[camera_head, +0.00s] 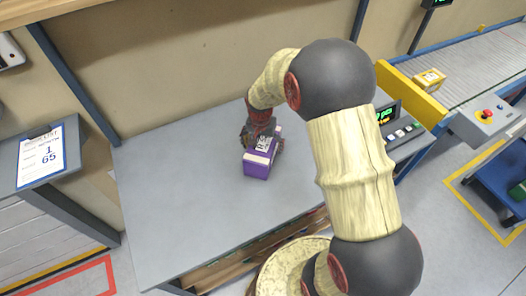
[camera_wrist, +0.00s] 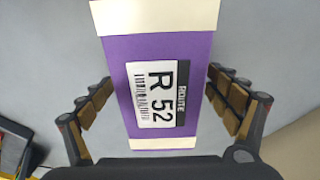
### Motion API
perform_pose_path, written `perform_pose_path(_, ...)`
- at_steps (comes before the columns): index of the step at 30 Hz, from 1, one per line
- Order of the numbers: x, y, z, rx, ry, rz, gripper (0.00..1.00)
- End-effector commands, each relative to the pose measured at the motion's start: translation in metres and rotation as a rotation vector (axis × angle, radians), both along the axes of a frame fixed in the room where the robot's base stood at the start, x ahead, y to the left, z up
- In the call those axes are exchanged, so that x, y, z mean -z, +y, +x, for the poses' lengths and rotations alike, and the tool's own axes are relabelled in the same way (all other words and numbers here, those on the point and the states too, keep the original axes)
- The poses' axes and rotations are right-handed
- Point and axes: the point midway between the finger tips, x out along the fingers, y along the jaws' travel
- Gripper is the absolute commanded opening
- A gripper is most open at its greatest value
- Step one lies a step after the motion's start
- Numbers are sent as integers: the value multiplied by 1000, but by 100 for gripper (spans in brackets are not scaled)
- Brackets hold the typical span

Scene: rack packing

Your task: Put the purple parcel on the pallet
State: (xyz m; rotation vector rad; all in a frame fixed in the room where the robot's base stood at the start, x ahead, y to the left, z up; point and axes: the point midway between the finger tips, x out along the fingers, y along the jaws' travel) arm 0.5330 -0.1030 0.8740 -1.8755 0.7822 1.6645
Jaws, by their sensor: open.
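The purple parcel (camera_head: 257,166) sits on the grey table, with cream bands and a white label. My gripper (camera_head: 262,140) is over the parcel from above. In the wrist view my gripper (camera_wrist: 158,95) is open, with one finger on each side of the parcel and a visible gap at each side. No pallet is clearly identifiable; wooden slats (camera_head: 215,272) show partly below the table's front edge.
The grey table (camera_head: 165,200) is otherwise clear on its left. A control box with a green display (camera_head: 397,128) stands at its right. A conveyor (camera_head: 470,70) carries a yellow parcel (camera_head: 430,79). A sloped stand (camera_head: 45,160) with a pick list is at left; a blue cart (camera_head: 505,180) is at right.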

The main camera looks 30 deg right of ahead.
Motion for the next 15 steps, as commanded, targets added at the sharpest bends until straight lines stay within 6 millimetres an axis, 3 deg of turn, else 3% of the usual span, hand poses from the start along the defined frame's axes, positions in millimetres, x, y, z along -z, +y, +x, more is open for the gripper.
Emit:
perform_pose_path(6,0,0,1,0,-1,0,89)
perform_pose_path(15,0,0,0,0,-1,0,72)
